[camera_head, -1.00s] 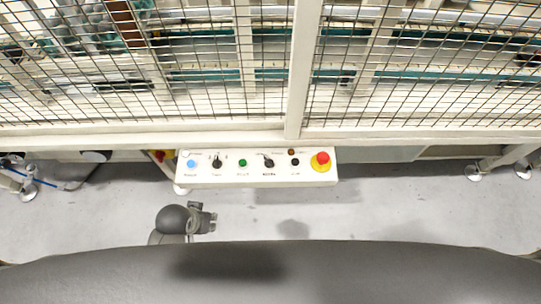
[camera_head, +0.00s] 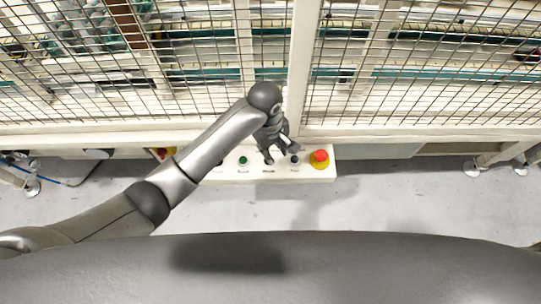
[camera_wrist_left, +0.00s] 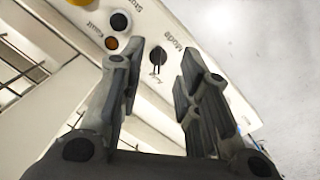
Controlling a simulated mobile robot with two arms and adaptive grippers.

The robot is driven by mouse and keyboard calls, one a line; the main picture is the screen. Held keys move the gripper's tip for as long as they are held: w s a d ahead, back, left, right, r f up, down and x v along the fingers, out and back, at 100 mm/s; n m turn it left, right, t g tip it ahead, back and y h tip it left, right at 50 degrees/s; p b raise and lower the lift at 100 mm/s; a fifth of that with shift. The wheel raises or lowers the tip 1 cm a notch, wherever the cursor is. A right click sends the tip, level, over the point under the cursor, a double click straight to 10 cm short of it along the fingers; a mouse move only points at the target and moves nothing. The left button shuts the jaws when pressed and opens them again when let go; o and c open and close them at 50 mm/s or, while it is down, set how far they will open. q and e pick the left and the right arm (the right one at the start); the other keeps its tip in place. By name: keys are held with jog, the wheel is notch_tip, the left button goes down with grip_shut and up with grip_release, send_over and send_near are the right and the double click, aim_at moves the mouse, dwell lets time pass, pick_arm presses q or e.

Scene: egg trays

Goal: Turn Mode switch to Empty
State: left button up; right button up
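The control panel (camera_head: 250,176) is a white box below the fence. In the left wrist view, the Mode switch (camera_wrist_left: 158,54) is a black rotary knob on the panel (camera_wrist_left: 176,22), with the word "Mode" printed beside it. My left gripper (camera_head: 281,157) is over the panel near the Mode switch in the head view. In the left wrist view, my left gripper (camera_wrist_left: 161,66) is open, with one finger on each side of the knob in the picture. I cannot tell whether either finger touches it. My right gripper is not in view.
A green button (camera_head: 243,160) sits left of the gripper on the panel. A red emergency stop (camera_head: 320,158) on a yellow base is close on its right. A black button (camera_wrist_left: 119,21) and an amber lamp (camera_wrist_left: 112,43) are near the fingers. The mesh fence (camera_head: 420,70) stands behind.

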pick_arm(q)
jog(key=shift+n+y, duration=0.5)
jog(key=shift+n, duration=0.3)
jog(key=f, duration=0.3)
jog(key=w+f, duration=0.1)
jog(key=f, duration=0.3)
jog(key=w+f, duration=0.1)
jog(key=f, duration=0.2)
jog(key=shift+w+a+f, duration=0.15)
jog(key=shift+w+a, duration=0.1)
jog(key=shift+a, duration=0.15)
grip_shut()
